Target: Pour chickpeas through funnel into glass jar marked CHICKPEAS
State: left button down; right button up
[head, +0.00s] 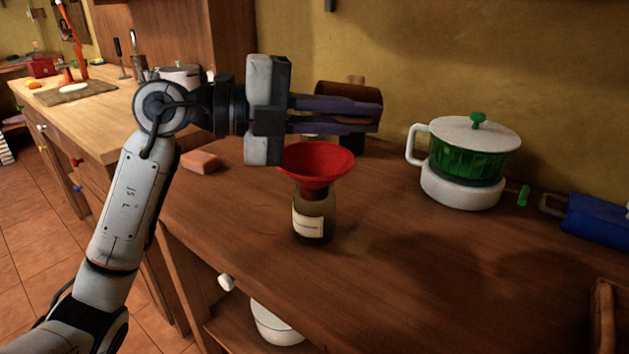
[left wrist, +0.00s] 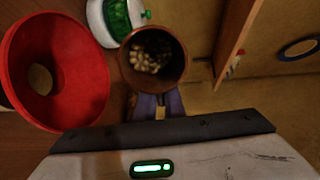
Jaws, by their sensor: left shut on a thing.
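My left gripper (head: 368,113) is shut on a brown cup (head: 348,94), held above and slightly right of the funnel. The cup looks tilted in the head view; its lower part is hidden behind my fingers. In the left wrist view, pale chickpeas (left wrist: 146,58) lie inside the cup (left wrist: 178,72), beside the funnel (left wrist: 75,95). The red funnel (head: 317,166) sits upright in the mouth of the glass jar (head: 314,190). The jar stands on the counter with a pale label (head: 307,224), its writing too small to read. My right gripper is not in view.
A white and green appliance (head: 463,190) stands at the right, with a blue object (head: 598,218) beyond it. A salmon-coloured block (head: 201,162) lies left of the jar. The wooden counter (head: 420,265) is clear in front and right of the jar.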

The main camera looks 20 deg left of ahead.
aim_at(348, 94)
pick_arm(q)
jog(key=shift+s+a+r+t+h+b, duration=0.15)
jog(key=shift+r+t+h+b, duration=0.2)
jog(key=shift+h+b, duration=0.35)
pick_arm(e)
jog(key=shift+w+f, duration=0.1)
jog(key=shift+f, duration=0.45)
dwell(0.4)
pick_arm(q)
jog(key=shift+s+a+r+t+h+b, duration=0.1)
jog(key=shift+a+r+t+h+b, duration=0.1)
jog(key=shift+r+t+h+b, duration=0.45)
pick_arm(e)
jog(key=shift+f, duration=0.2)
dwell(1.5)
pick_arm(q)
jog(key=shift+s+a+r+h+b, duration=0.1)
jog(key=shift+a+r+h+b, duration=0.1)
jog(key=shift+r+h+b, duration=0.35)
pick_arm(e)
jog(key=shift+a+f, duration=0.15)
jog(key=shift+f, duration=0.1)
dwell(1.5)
